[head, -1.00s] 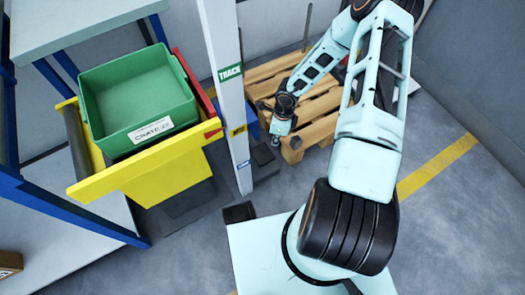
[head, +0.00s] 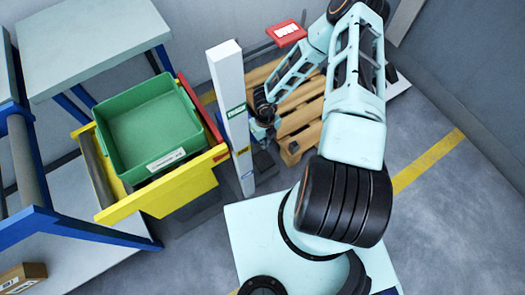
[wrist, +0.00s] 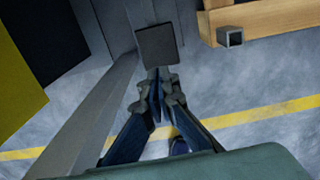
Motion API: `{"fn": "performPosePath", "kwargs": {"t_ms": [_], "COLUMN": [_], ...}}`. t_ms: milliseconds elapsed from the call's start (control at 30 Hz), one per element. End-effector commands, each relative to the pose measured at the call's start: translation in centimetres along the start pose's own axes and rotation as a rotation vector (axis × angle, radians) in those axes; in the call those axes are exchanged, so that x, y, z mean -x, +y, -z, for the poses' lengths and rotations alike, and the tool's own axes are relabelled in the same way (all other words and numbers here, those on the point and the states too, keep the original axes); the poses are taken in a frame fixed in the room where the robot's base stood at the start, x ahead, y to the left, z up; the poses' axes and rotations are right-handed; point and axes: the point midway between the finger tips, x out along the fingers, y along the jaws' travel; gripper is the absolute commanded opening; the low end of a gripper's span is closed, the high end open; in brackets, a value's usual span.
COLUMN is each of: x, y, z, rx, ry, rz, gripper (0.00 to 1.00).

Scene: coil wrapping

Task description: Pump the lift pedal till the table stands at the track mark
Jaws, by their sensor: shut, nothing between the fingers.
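The yellow lift table (head: 165,195) carries a green crate (head: 150,130) with a white label. Beside it stands a white post (head: 228,85) with a green TRACK mark (head: 236,112), a yellow label below it and a blue one lower. The table's red edge piece (head: 219,152) is near the yellow label's level, below TRACK. The dark pedal (head: 264,163) is low behind the post; its square pad shows in the wrist view (wrist: 157,46). My gripper (wrist: 160,76) is shut and empty, its tips just short of or at the pad; contact cannot be told.
A wooden pallet (head: 298,118) lies right of the pedal, its edge also in the wrist view (wrist: 260,18). A red sign (head: 286,33) stands behind it. A blue-framed conveyor (head: 80,228) is left of the table. Floor with a yellow line (head: 430,160) is open on the right.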

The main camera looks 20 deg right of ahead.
Motion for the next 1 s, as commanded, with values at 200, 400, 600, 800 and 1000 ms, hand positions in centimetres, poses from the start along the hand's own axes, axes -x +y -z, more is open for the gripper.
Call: {"fn": "performPosePath", "kwargs": {"t_ms": [200,400,600,800,1000], "x": [0.1,0.1,-1.3,-5.2,-9.5], "y": [0.1,0.1,0.2,0.2,0.2], "z": [0.0,0.0,0.1,0.1,0.1], "rx": [-0.024,-0.024,-0.025,-0.027,-0.026], "ry": [-0.002,-0.002,0.000,0.000,0.000], "rz": [0.003,0.002,0.000,-0.001,-0.001], "gripper": [0.00,0.00,0.00,0.00,0.00]}}
